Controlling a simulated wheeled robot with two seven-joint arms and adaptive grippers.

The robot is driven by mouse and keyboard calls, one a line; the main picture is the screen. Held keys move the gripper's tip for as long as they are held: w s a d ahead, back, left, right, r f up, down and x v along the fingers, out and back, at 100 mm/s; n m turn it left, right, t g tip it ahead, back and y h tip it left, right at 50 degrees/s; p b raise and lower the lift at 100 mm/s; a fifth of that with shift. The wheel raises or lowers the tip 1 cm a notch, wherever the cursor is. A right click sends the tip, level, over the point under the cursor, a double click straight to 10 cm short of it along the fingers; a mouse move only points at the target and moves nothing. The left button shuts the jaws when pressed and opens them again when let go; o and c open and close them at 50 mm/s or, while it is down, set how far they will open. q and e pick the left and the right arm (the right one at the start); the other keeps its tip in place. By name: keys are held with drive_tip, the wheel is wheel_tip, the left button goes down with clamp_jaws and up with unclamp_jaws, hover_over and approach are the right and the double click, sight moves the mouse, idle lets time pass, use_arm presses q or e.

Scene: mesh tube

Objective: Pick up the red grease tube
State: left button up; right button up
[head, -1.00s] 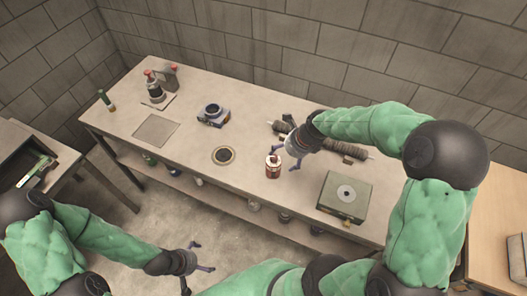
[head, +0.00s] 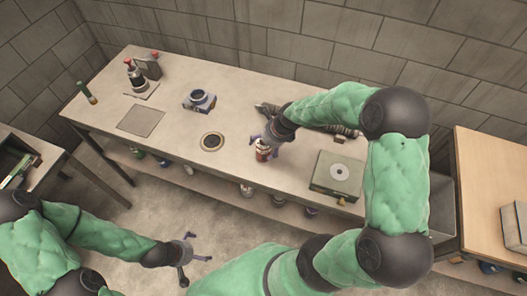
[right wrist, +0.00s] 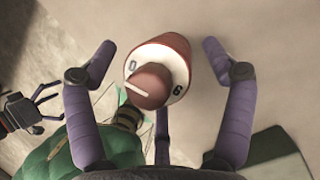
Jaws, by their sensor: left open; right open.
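A small red cylinder with a white band (head: 262,152), seemingly the red grease tube, stands upright near the workbench's front edge. In the right wrist view its top shows as a white ring with dark marks and a red knob with a white line (right wrist: 150,86). My right gripper (head: 268,141) is open over it, partly hiding it. In the right wrist view the purple fingers stand on either side of the tube, with gaps showing. My left gripper (head: 197,260) is open and empty, out over the floor in front of the bench.
On the workbench (head: 170,90) stand a green-grey box with a round disc (head: 324,176), a dark ring (head: 212,141), a grey metal part (head: 199,100) and a red-topped bottle (head: 134,76). A dark shaft-like part (head: 268,108) lies behind my right arm.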

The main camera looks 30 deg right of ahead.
drive_tip(key=shift+w+a+f, duration=0.1)
drive_tip(key=shift+w+f, duration=0.1)
drive_tip(key=shift+f, duration=0.4)
drive_tip(key=shift+r, duration=0.1)
drive_tip(key=shift+c, duration=0.3)
drive_tip(key=c, duration=1.3)
drive_tip(key=shift+r, duration=0.15)
